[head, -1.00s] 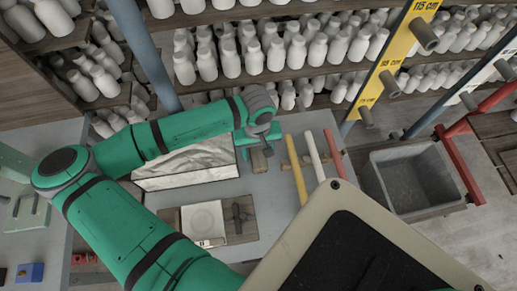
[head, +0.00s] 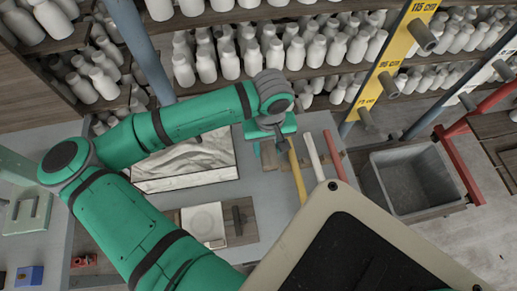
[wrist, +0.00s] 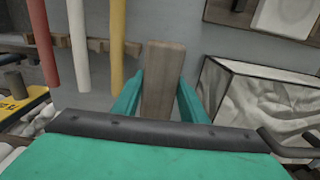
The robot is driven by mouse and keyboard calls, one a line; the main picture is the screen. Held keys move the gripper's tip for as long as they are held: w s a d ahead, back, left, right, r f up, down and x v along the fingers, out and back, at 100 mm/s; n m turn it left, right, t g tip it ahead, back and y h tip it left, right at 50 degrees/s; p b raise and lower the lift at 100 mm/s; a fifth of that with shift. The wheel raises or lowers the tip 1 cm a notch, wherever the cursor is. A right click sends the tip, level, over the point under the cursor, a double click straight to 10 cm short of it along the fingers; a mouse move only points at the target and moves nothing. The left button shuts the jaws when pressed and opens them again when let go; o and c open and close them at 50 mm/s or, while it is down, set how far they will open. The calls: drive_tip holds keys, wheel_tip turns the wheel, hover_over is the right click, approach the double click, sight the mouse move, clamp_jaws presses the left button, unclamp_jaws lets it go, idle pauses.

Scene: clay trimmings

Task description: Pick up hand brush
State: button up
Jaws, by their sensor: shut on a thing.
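The hand brush (wrist: 162,75) shows in the wrist view as a flat brown wooden piece between the two green fingers of my gripper (wrist: 158,98). The fingers are shut on it from both sides. Its bristles cannot be made out. In the head view my gripper (head: 277,130) hangs above the grey bench near the tool rack, and the brown brush (head: 269,155) shows just below it. It appears raised clear of the bench, though the exact height is hard to tell.
Yellow (head: 298,177), white (head: 314,157) and red (head: 332,156) handles stand close right of the brush. A clay-filled tray (head: 188,184) lies left. A board with a white plate (head: 203,224) is in front. A grey bin (head: 408,180) stands right; bottles fill the shelves behind.

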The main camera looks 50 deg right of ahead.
drive_tip(key=s+d+r, duration=0.2)
drive_tip(key=s+r, duration=0.4)
drive_tip(key=s, duration=0.4)
drive_tip(key=shift+s+d, duration=0.2)
drive_tip(key=o, duration=0.6)
drive_tip(key=shift+c, duration=0.2)
drive_tip(key=c, duration=0.4)
drive_tip(key=shift+w, duration=0.1)
